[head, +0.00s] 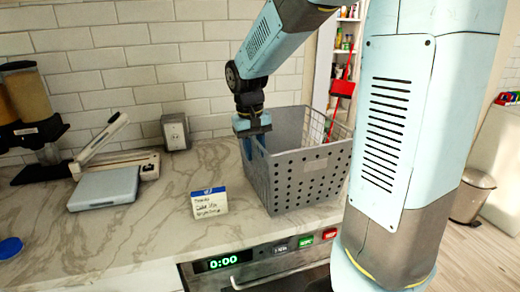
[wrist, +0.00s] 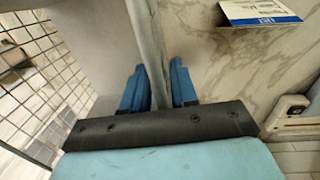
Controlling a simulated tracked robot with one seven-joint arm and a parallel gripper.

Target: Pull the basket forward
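The grey basket (head: 300,175) stands upright on the marble counter, right of centre in the head view. It has solid walls with round holes and a wire-grid side. My gripper (head: 252,140) reaches down at the basket's left wall. In the wrist view, the blue fingers of my gripper (wrist: 160,88) straddle the basket's wall (wrist: 147,30), one inside and one outside. The fingers are close together and look shut on the wall, though the contact itself is partly hidden.
A small label card (head: 209,202) stands on the counter (head: 130,235) left of the basket. A grey scale (head: 104,188), food dispensers (head: 30,105) and an outlet box (head: 175,131) are farther left. An oven with a green display (head: 223,261) is below the counter's front edge.

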